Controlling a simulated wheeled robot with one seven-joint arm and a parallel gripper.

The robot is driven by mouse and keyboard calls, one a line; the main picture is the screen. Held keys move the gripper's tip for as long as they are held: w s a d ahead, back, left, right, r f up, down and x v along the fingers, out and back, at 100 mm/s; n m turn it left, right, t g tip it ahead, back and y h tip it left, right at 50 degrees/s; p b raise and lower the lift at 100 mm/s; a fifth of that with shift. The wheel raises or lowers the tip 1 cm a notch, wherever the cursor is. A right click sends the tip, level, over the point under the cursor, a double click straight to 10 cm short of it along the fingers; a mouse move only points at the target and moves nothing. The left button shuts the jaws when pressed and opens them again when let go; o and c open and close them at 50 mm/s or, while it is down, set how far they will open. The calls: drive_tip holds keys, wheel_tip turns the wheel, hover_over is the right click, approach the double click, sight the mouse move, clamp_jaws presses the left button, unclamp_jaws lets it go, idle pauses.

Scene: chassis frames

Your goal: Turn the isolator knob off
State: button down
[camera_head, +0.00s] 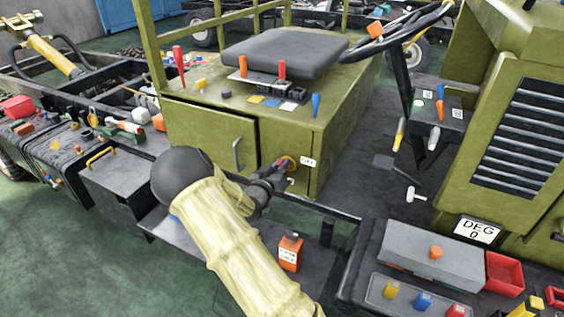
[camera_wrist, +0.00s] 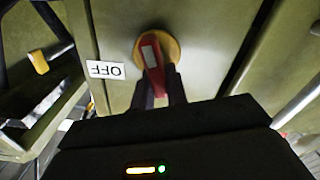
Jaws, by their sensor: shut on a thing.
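The isolator knob (camera_wrist: 152,62) is a red handle with a pale mark, on a round yellow base (camera_wrist: 173,47) fixed to the olive panel. In the wrist view the two fingers of my gripper (camera_wrist: 160,88) are shut on the red handle, one on each side. The handle points nearly along the fingers, with a slight tilt. A white OFF label (camera_wrist: 105,70) sits beside the base and reads upside down there. In the head view my gripper (camera_head: 281,167) reaches the knob at the cabinet's front corner, largely covering it. The label (camera_head: 307,161) is just right of it.
The olive cabinet (camera_head: 210,140) has a door with a grey handle (camera_head: 237,153) to the left of the knob. An orange box (camera_head: 290,252) stands on the dark ledge below my arm. The seat (camera_head: 285,50) and several levers are above.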

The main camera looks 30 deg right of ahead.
drive_tip(key=n+p, duration=0.1)
drive_tip(key=n, duration=0.1)
drive_tip(key=n+p, duration=0.1)
drive_tip(key=n, duration=0.1)
drive_tip(key=shift+w+a, duration=0.2)
drive_tip(key=shift+w+a+f+n+p, duration=0.1)
drive_tip(key=shift+f+n+p, duration=0.3)
drive_tip(key=shift+n, duration=1.3)
drive_tip(key=shift+w+a+f+n+p, duration=0.15)
drive_tip(key=shift+n+p, duration=0.4)
drive_tip(key=shift+n, duration=1.15)
drive_tip(key=shift+w+f+n+p, duration=0.1)
drive_tip(key=shift+f+n+p, duration=0.35)
drive_tip(key=shift+n, duration=1.25)
drive_tip(key=shift+s, duration=0.1)
drive_tip(key=c, duration=1.4)
unclamp_jaws()
drive_tip(key=shift+r, duration=0.1)
